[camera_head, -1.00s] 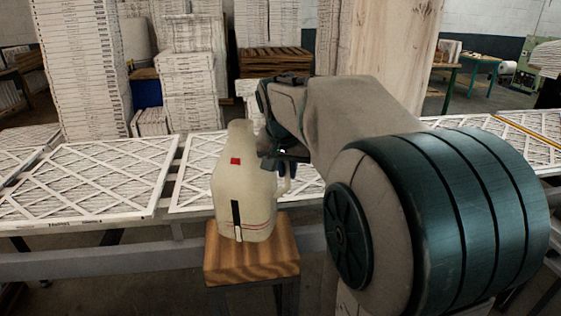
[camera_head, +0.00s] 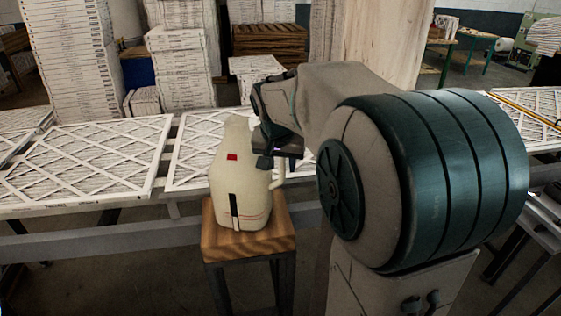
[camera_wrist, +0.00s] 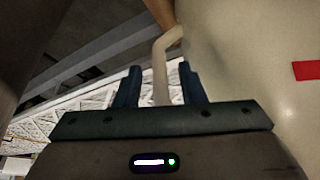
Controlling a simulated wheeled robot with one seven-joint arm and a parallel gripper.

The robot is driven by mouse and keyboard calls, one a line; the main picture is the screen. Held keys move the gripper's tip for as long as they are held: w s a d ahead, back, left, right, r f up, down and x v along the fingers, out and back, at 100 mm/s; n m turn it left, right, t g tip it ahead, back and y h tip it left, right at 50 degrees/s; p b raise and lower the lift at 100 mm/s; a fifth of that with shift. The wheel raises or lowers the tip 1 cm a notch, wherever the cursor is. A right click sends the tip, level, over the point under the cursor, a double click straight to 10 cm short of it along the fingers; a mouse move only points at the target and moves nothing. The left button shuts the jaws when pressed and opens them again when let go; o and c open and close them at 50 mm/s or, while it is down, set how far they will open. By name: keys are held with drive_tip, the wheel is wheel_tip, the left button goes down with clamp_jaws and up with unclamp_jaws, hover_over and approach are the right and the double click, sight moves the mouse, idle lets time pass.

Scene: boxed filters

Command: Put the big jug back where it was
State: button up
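The big cream jug (camera_head: 240,185), with a red square and a black strip on its side, stands upright on a small wooden-topped stool (camera_head: 220,243) in the head view. My gripper (camera_wrist: 160,88) is beside the jug on its handle side. In the wrist view its two dark fingers are apart, with the jug's handle (camera_wrist: 160,70) between them and gaps showing on both sides. The jug's body (camera_wrist: 245,65) fills the right of the wrist view. In the head view the fingertips are partly hidden by my wrist and the handle.
Behind the stool, a long grey-framed table (camera_head: 120,238) carries flat lattice-faced filters (camera_head: 90,160). Tall filter stacks (camera_head: 75,60) and a wooden pallet pile (camera_head: 268,42) stand farther back. My arm hides much of the right side.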

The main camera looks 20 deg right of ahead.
drive_tip(key=b+v, duration=0.1)
drive_tip(key=v, duration=1)
drive_tip(key=s+a+f+n+y, duration=0.1)
drive_tip(key=s+a+f+n, duration=0.2)
drive_tip(key=s+f, duration=0.5)
drive_tip(key=s+a+f+n+y, duration=0.1)
drive_tip(key=s+a+f+n, duration=0.2)
drive_tip(key=s+f, duration=0.4)
drive_tip(key=s, duration=0.2)
drive_tip(key=shift+s+a+f+n, duration=0.25)
drive_tip(key=shift+s+f+n, duration=0.05)
drive_tip(key=shift+f+n, duration=0.1)
